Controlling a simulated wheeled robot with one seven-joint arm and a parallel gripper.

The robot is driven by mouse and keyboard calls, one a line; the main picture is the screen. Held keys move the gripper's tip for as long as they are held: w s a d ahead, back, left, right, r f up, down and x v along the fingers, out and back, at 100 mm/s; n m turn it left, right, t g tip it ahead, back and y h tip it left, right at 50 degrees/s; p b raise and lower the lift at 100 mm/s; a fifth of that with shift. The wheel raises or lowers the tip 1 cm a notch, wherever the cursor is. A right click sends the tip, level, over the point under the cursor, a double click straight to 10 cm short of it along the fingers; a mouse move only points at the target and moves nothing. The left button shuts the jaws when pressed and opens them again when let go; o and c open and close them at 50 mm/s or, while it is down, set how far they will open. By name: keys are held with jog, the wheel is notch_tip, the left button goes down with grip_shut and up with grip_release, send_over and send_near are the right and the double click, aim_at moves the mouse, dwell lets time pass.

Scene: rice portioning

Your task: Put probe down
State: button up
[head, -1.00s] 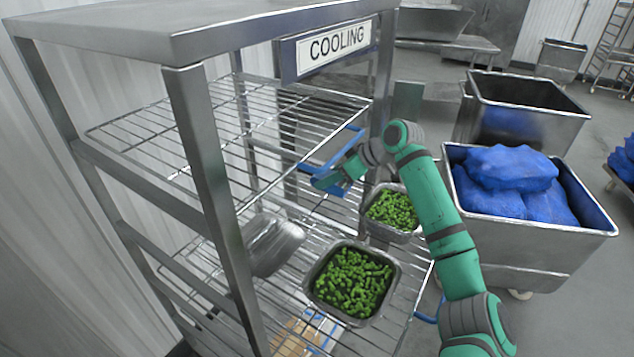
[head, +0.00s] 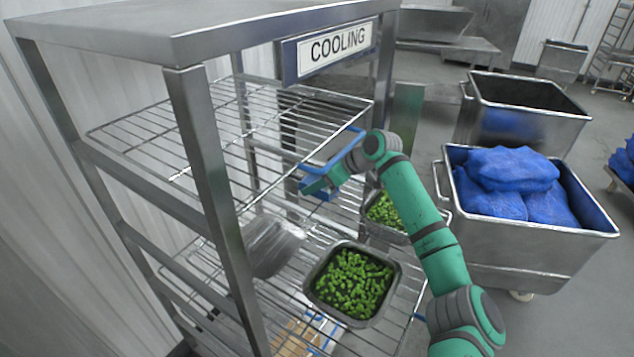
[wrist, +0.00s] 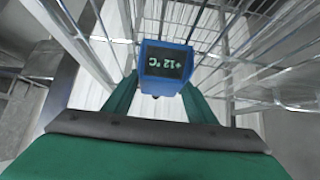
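The probe (wrist: 166,66) is a blue box with a dark screen that reads +12 °C, upside down in the wrist view. My gripper (wrist: 160,92) has its green fingers on both sides of the probe's lower part and appears shut on it. In the head view, my gripper (head: 318,184) reaches into the cooling rack below the upper wire shelf. The blue probe (head: 321,192) shows partly there, above the lower wire shelf. Its lower end is hidden.
Two metal pans of green vegetables, one nearer (head: 352,283) and one partly behind my arm (head: 383,212), stand on the lower shelf. The upper wire shelf (head: 200,135) is bare. Metal bins (head: 535,250) stand at right.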

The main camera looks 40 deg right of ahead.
jog(key=shift+o, duration=0.5)
jog(key=shift+r, duration=0.2)
jog(key=shift+s+d+r, duration=0.1)
jog(key=shift+s+r, duration=0.1)
jog(key=shift+r, duration=0.1)
jog(key=v, duration=1.1)
jog(key=shift+s, duration=0.2)
jog(key=shift+d, duration=0.1)
